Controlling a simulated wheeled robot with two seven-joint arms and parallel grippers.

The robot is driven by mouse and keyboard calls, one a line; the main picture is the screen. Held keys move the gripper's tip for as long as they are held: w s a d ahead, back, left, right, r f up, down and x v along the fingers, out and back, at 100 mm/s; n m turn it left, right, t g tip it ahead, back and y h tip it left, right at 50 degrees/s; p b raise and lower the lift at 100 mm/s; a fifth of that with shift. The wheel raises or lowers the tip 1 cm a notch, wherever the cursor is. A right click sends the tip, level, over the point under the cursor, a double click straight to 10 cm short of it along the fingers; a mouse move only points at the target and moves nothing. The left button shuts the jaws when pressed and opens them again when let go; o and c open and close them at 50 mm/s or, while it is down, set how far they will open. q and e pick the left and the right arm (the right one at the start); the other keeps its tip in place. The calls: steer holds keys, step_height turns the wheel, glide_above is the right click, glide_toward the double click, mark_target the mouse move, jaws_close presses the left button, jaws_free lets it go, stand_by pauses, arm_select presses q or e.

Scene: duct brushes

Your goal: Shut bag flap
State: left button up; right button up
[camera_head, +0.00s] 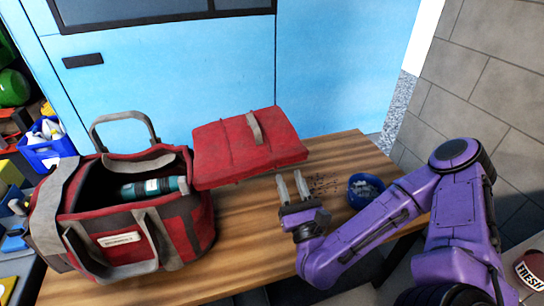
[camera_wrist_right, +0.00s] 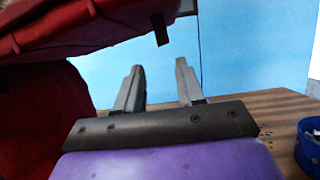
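The red and grey bag (camera_head: 130,220) stands on the wooden table with its top open. A teal cylindrical thing (camera_head: 150,188) lies inside it. Its red flap (camera_head: 245,150) with a grey strap handle (camera_head: 254,128) is swung out to the right of the bag, over the table. My right gripper (camera_head: 292,187) is open and empty, just below and right of the flap's right part, fingers pointing up. In the right wrist view the flap (camera_wrist_right: 90,28) hangs above and left of the open fingers (camera_wrist_right: 158,88), apart from them. My left gripper is not in view.
A blue bowl (camera_head: 366,190) with pale contents stands on the table right of my right gripper, with small dark bits scattered beside it. The wooden table (camera_head: 240,225) is clear in front. A blue bin (camera_head: 48,150) is at the left, and a blue door stands behind.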

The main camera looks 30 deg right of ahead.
steer(key=shift+m+h, duration=0.4)
steer(key=shift+m, duration=0.1)
steer(key=p+x, duration=0.1)
steer(key=x, duration=0.2)
steer(key=p+x, duration=0.2)
steer(key=x, duration=0.1)
steer(key=p+x, duration=0.2)
steer(key=x, duration=0.2)
steer(key=shift+s+d+r, duration=0.1)
steer(key=shift+s+r, duration=0.1)
steer(key=shift+r, duration=0.15)
steer(key=shift+w+d, duration=0.1)
steer(key=shift+w, duration=0.2)
jaws_close()
